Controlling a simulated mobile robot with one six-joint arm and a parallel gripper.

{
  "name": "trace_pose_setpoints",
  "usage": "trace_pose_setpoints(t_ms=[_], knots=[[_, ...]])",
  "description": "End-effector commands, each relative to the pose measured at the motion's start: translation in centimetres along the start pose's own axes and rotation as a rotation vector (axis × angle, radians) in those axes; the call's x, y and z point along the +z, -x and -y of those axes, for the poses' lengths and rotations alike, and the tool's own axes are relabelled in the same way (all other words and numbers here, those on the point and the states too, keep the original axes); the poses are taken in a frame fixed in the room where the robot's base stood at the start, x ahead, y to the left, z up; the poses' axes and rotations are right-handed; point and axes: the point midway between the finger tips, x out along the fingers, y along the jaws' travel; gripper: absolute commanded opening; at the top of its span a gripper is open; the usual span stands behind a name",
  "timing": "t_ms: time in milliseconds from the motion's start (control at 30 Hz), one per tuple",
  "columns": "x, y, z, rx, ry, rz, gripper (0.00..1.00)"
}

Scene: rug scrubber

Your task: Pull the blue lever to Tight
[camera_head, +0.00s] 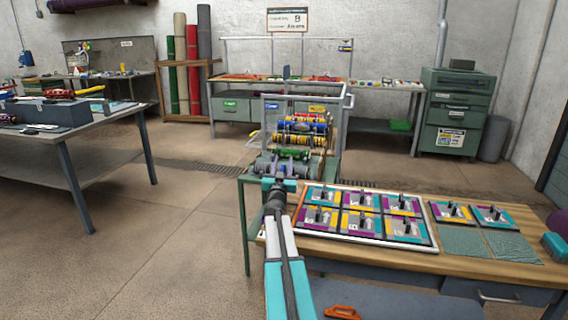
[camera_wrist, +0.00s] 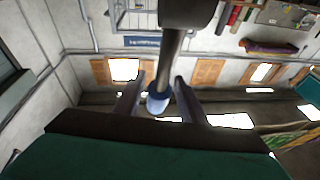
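In the wrist view, a dark rod with a rounded blue tip, which looks like the blue lever (camera_wrist: 158,103), comes down from a dark block at the top. My gripper (camera_wrist: 157,102) has its two dark fingers on either side of that tip, with a gap showing on both sides. In the head view my gripper (camera_head: 280,184) is at the front of the machine (camera_head: 300,133) with blue, yellow and red rollers. There the lever and the fingertips are too small or hidden to make out. No Tight mark can be read.
A wooden bench (camera_head: 470,262) right of my arm carries a board (camera_head: 300,232) of purple, yellow and teal panels with dark upright pieces. An orange handled item (camera_head: 341,312) lies low in front. A grey table (camera_head: 100,125) stands at left. Open floor lies between.

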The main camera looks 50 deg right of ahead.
Motion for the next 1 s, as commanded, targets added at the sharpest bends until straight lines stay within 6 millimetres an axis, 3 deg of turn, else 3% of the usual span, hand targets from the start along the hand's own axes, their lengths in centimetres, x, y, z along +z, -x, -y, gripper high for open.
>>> trace_pose_setpoints(t_ms=[367,1000], knots=[[0.1,1.1,0.2,0.000,0.000,0.000,0.37],[-1.5,6.7,0.3,-0.001,-0.001,0.000,0.37]])
